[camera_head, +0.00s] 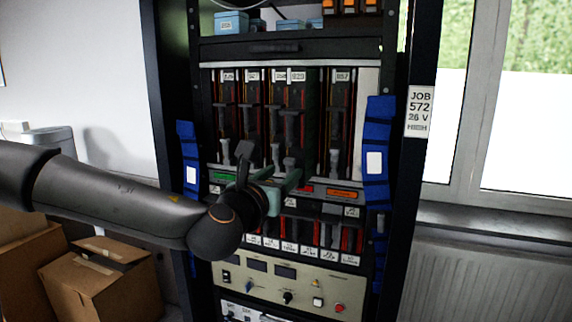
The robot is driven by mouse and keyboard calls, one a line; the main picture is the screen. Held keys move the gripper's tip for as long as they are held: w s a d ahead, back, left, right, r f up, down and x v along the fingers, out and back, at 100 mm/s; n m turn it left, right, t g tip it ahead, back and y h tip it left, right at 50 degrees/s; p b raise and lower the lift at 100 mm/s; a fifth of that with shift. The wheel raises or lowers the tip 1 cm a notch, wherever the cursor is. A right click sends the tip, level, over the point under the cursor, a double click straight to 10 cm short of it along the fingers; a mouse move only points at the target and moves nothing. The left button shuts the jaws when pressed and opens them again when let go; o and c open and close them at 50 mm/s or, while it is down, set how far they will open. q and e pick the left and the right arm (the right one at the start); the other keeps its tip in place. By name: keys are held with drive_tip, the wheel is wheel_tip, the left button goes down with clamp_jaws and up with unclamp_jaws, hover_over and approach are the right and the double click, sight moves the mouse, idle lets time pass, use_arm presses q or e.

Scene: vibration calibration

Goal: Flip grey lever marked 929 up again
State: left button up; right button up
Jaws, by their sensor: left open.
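A row of upright grey levers stands in the dark upper panel of the rack, each in a slot under a small white label. The label (298,76) fourth from the left is blurred and may read 929. The grey lever (290,161) roughly below it has its handle low in the slot, near the panel's bottom edge. My left gripper (291,181) is open, just below and in front of the low ends of the middle levers. I cannot tell whether it touches one. The wrist hides part of the ledge and the lower panel.
Blue padded straps (378,150) flank the panel. A lower lever row (328,232) and a beige control unit (290,282) lie below. Cardboard boxes (103,280) stand at lower left, a window at right.

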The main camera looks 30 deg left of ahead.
use_arm(q)
drive_tip(key=shift+x, duration=1.4)
clamp_jaws()
